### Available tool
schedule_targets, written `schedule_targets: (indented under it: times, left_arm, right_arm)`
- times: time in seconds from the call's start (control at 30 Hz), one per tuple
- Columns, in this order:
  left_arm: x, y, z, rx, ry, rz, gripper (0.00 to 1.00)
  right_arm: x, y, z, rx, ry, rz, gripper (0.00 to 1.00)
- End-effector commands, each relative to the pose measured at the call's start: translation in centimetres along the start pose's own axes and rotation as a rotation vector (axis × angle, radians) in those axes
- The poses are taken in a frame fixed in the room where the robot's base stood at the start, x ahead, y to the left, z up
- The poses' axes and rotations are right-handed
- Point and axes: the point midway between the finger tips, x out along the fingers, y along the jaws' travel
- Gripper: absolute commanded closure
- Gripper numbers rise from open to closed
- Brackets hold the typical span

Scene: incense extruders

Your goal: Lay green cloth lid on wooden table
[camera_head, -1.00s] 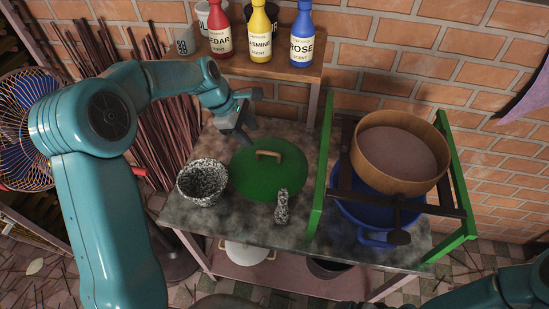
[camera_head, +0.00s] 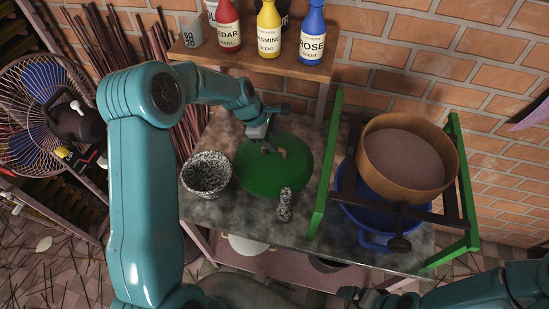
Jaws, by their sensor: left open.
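The green lid (camera_head: 290,177) lies on the dark stone-like table top (camera_head: 235,212), with a small wooden handle (camera_head: 283,153) on it. My left gripper (camera_head: 266,143) is over the far-left part of the lid, close to the handle. It is open, and I cannot tell whether its fingers touch the handle. My right arm (camera_head: 480,290) shows at the bottom right; its gripper (camera_head: 365,298) is partly in view at the bottom edge, and its jaws are not clear.
On the right, a green frame (camera_head: 325,180) holds a wooden sieve (camera_head: 410,180) above a blue pot (camera_head: 365,219). Scent bottles (camera_head: 268,30) stand on a raised wooden shelf (camera_head: 220,58) behind.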

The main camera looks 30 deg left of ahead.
Motion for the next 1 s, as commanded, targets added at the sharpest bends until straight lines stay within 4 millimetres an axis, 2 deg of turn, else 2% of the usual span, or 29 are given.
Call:
schedule_targets:
  times: [0.13,0.27,0.4,0.67,0.8,1.0]
  left_arm:
    - [1.2,0.0,0.1,0.000,-0.001,-0.004,0.54]
    - [3.4,0.0,-0.1,-0.001,0.000,-0.005,0.54]
    - [5.2,0.2,-0.1,0.000,0.001,-0.002,0.54]
    - [5.5,0.2,-0.2,0.000,0.001,0.001,0.54]
    - [5.5,0.2,-0.2,0.000,0.001,0.000,0.99]
    - [5.5,0.2,-0.2,0.000,0.001,0.000,1.00]
  right_arm:
    - [-0.8,-0.3,0.0,0.000,0.000,0.000,0.00]
    - [-1.8,-0.7,0.1,0.000,0.000,0.000,0.00]
    - [-1.9,-0.7,0.0,0.000,0.000,0.000,0.00]
    - [-1.8,-0.7,0.1,0.000,0.000,0.000,0.00]
    - [-1.8,-0.7,0.1,0.000,0.000,0.000,0.00]
    - [-1.8,-0.7,0.1,0.000,0.000,0.000,0.00]
